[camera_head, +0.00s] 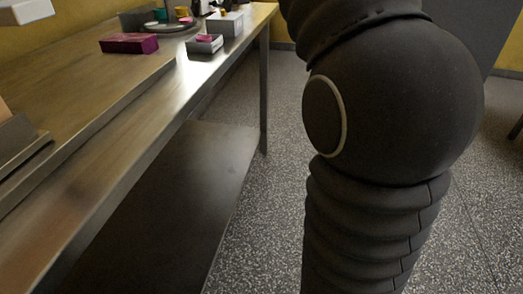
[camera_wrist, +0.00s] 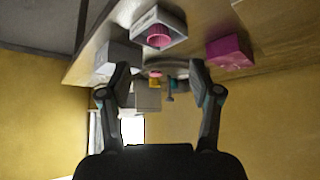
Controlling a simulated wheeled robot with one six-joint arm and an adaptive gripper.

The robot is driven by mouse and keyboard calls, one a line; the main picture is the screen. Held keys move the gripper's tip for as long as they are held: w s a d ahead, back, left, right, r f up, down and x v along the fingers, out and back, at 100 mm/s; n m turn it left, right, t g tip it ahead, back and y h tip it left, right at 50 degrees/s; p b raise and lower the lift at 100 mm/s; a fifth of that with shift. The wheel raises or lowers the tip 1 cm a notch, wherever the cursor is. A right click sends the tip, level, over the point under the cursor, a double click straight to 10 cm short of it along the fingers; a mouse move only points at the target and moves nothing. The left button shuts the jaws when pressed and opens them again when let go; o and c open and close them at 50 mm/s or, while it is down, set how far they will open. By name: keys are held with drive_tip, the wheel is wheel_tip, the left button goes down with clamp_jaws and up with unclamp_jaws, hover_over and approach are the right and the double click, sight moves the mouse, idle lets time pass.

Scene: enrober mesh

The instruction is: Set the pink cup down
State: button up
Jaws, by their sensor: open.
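A pink cup (camera_wrist: 160,37) shows inside an open pale grey box (camera_wrist: 176,21) in the wrist view. In the camera_head view the pink (camera_head: 204,38) shows just above the rim of the small grey box (camera_head: 203,48) at the table's front edge. My gripper (camera_wrist: 160,78) is open, its two fingers spread wide with nothing held between them. The cup and its box appear beyond the fingertips, apart from them. In the camera_head view I cannot make out the gripper clearly.
The steel table (camera_head: 112,75) has a magenta box (camera_head: 129,43), a taller pale box (camera_head: 225,23) and a round tray (camera_head: 165,27) with small coloured items near it. A lower shelf (camera_head: 170,190) lies under the table.

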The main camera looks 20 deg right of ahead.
drive_tip(key=s+a+f+m+g+h, duration=0.1)
drive_tip(key=s+f+g, duration=0.1)
drive_tip(key=s+f, duration=2.6)
drive_tip(key=s, duration=0.3)
drive_tip(key=shift+f+m, duration=0.3)
drive_tip(key=shift+f, duration=0.1)
